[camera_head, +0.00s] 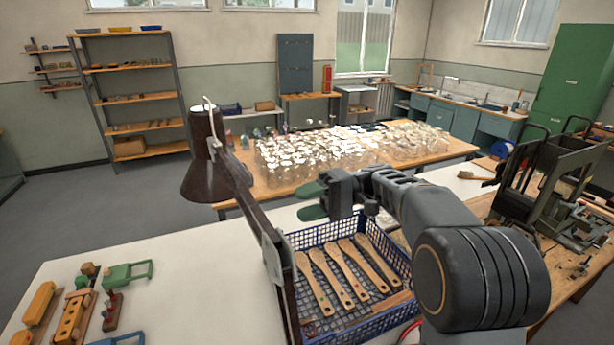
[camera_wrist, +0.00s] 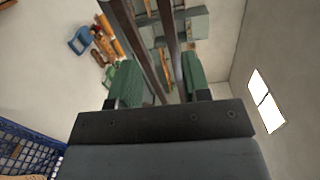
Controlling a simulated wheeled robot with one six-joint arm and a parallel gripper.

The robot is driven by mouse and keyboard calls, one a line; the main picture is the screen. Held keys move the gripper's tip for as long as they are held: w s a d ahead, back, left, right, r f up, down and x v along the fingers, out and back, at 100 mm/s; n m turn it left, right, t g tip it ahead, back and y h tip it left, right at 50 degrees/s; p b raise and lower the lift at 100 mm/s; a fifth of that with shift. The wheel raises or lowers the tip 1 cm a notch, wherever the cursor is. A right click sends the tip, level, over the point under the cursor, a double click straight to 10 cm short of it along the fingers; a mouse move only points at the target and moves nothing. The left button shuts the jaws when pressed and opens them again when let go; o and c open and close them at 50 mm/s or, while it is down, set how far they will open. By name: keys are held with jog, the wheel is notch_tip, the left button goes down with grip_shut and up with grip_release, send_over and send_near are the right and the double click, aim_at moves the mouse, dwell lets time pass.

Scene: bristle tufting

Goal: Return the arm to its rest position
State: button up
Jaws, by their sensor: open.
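My gripper (camera_head: 312,201) is raised above the far end of the blue crate, its green finger pads pointing left in the head view. In the wrist view the two green pads of my gripper (camera_wrist: 158,82) stand apart with nothing held between them. The dark lamp arm (camera_head: 262,215) passes close by the fingertips in the head view; in the wrist view dark bars (camera_wrist: 172,45) run beyond the pads. I cannot tell whether they touch. My arm (camera_head: 425,215) reaches in from the right.
A blue crate (camera_head: 397,265) holding several wooden brush handles (camera_head: 352,262) stands below my arm. The lamp shade (camera_head: 207,158) hangs left of my gripper. Wooden toys (camera_head: 72,318) lie at the lower left. A dark machine (camera_head: 550,180) stands right. The white tabletop (camera_head: 180,270) is clear mid-left.

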jog(key=s+d+f+m+t+h, duration=0.1)
jog(key=d+f+m+t+h, duration=0.15)
jog(key=f, duration=0.25)
jog(key=s+d+f+m+t+h+b, duration=0.1)
jog(key=s+f+h, duration=0.15)
jog(key=f, duration=0.25)
jog(key=s+d+f+m+t+h, duration=0.1)
jog(key=f+m+t+h, duration=0.15)
jog(key=f, duration=0.25)
jog(key=s+d+f+n+t+h+b, duration=0.1)
jog(key=s+d+f+t+h+b, duration=0.2)
jog(key=s+d+t+h, duration=0.3)
jog(key=shift+s+d+f+n+h, duration=0.25)
jog(key=shift+s+d+h, duration=1)
jog(key=shift+s+d, duration=1.15)
jog(key=shift+w+d, duration=0.2)
jog(key=shift+w, duration=0.1)
